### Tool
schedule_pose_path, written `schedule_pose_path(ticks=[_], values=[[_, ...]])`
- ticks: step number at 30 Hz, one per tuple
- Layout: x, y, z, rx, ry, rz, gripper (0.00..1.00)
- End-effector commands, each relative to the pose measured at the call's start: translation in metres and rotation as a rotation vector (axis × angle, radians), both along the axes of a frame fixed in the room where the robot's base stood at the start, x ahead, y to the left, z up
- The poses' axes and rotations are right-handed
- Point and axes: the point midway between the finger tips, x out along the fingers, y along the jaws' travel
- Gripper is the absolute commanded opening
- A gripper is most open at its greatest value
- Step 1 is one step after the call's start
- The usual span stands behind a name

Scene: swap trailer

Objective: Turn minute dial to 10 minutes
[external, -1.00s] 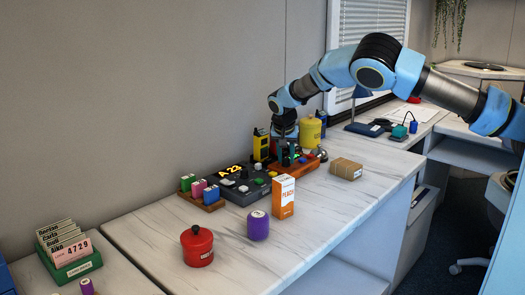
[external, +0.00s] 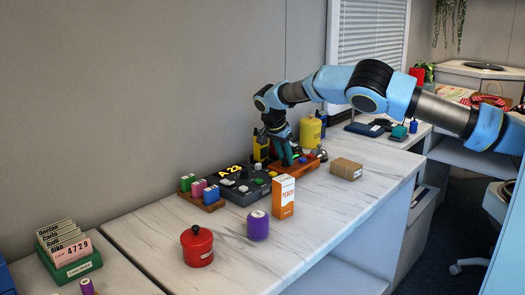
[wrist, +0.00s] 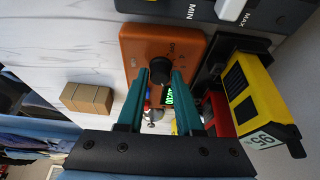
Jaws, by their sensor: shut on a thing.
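The minute dial is a round black knob (wrist: 160,68) on an orange panel (wrist: 140,47), with small marks beside it. The orange unit (external: 307,166) sits on the counter in the external view, its knob hidden behind my fingers. My gripper (wrist: 157,76) has its two teal fingers on either side of the knob, closed on it. In the external view my gripper (external: 288,162) reaches down to the orange unit. A small green lit readout (wrist: 168,96) shows between the fingers; its digits are too small to read surely.
A yellow device (wrist: 250,95) and a red one (wrist: 219,113) stand close beside the panel. A dark console (external: 238,184) sits left of the unit. A cardboard box (external: 346,168), orange-white carton (external: 283,196), purple can (external: 258,225) and red canister (external: 197,246) stand nearer the front.

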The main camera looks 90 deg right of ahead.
Motion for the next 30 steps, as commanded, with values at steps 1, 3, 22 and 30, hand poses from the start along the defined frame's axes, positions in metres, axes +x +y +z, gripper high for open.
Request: schedule_pose_path(ticks=[1, 3, 22, 30], values=[[0.001, 0.001, -0.001, 0.002, -0.001, 0.000, 0.00], [0.001, 0.001, -0.001, 0.002, -0.001, 0.000, 0.00], [0.000, 0.000, -0.001, 0.002, 0.000, 0.001, 0.65], [0.005, 0.004, 0.012, -0.001, -0.002, 0.002, 0.65]])
